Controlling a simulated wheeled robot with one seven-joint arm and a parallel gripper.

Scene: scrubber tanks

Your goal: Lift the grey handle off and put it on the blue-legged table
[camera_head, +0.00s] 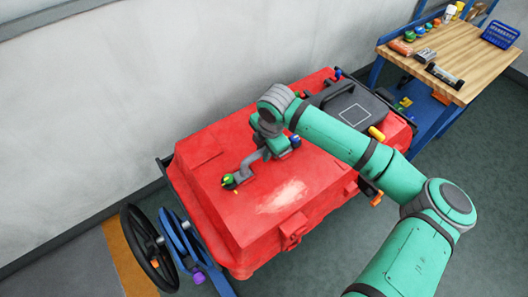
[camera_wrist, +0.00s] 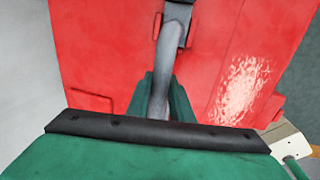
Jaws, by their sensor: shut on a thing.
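The grey handle (camera_head: 256,158) is a bent bar on top of the red tank (camera_head: 212,205). Its near-left end is beside a green-and-yellow knob (camera_head: 228,181) in the head view. My gripper (camera_head: 278,149) is shut on the handle toward its far-right end. In the wrist view the handle (camera_wrist: 172,50) runs up from between the green fingers of my gripper (camera_wrist: 160,97). Its held end is hidden by the gripper. I cannot tell whether the handle is clear of the tank. The blue-legged table (camera_head: 482,68) has a wooden top and stands at the upper right.
The table's back and left parts hold a blue basket (camera_head: 500,35) and several small items, with bare wood toward the right. A dark lid (camera_head: 350,112) lies on the tank's far end. A black wheel (camera_head: 136,262) stands at the near left. A pale wall runs behind.

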